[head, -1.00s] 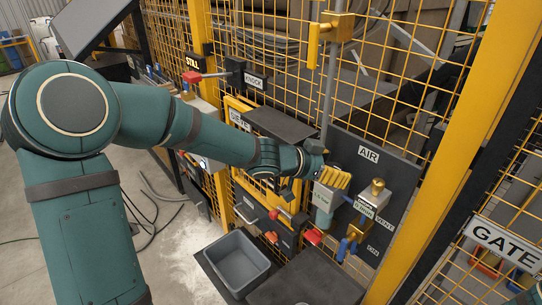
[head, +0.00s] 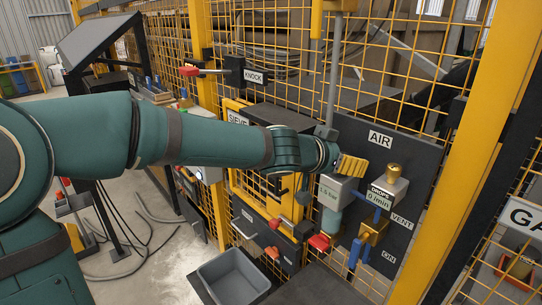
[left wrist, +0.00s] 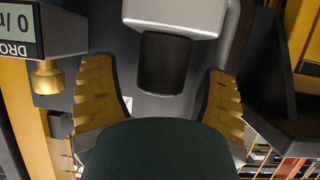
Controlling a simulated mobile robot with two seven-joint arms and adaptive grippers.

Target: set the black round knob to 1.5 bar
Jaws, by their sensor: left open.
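The regulator (head: 338,191) is a grey block with a small display on the AIR panel (head: 425,165). The display seems to read 1.5 bar, but its first digit is small and unclear. The black round knob (left wrist: 164,62) shows below the grey body in the left wrist view. In the head view my gripper and arm hide it. My left gripper (head: 350,165) is at the top of the regulator. Its yellow fingers are open, one on each side of the knob, with gaps visible on both sides in the wrist view.
Right of the regulator is a DROPS display (head: 378,197) with a brass knob (head: 394,170) on top. A brass valve with a blue handle (head: 355,252) sits below. A grey bin (head: 234,275) stands on the floor. Yellow mesh fencing surrounds the panel.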

